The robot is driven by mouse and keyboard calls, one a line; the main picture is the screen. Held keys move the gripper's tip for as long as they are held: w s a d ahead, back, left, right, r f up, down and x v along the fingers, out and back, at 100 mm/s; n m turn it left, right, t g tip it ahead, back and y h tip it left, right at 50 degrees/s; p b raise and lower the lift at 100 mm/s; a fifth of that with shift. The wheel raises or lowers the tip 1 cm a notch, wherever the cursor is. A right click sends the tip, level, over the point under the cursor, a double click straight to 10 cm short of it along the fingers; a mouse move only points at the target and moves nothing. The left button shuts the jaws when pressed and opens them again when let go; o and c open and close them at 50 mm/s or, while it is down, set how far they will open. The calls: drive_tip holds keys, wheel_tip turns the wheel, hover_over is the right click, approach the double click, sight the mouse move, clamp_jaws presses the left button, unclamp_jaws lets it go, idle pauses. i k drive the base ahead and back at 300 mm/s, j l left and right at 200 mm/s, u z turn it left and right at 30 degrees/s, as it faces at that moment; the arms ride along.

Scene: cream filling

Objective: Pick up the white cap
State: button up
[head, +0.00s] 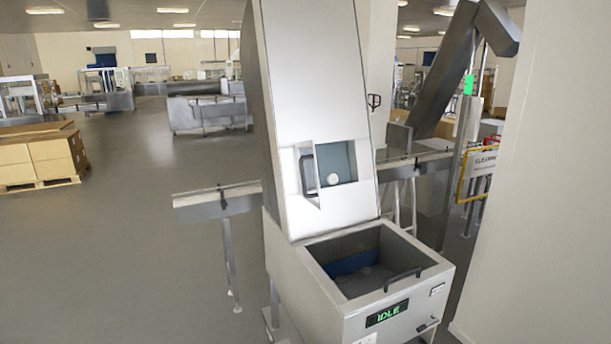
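A small round white cap (333,179) is visible inside the small square opening in the front of the tall grey machine (318,100). It sits near the lower middle of that opening, against a blue-grey interior. A small hatch door with a dark handle (309,174) stands open at the left side of the opening. My gripper and arm are not in this view.
An open-topped bin (436,268) with a dark handle and a green "IDLE" display (387,314) stands at the machine's base. A conveyor (216,202) runs behind the machine. A pale wall (545,180) closes the right side. Boxes (40,160) stand far left; floor between is clear.

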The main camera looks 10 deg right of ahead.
sight(332, 178)
drive_tip(key=u, duration=0.45)
drive_tip(key=i+l+u, duration=0.15)
drive_tip(key=l+u, duration=0.15)
drive_tip(key=l, duration=0.15)
drive_tip(key=i+l+u, duration=0.25)
drive_tip(key=l, duration=0.2)
drive_tip(key=l+u, duration=0.3)
drive_tip(key=l, duration=0.8)
drive_tip(key=i+l, duration=0.1)
drive_tip(key=l, duration=0.6)
drive_tip(key=i+u, duration=0.05)
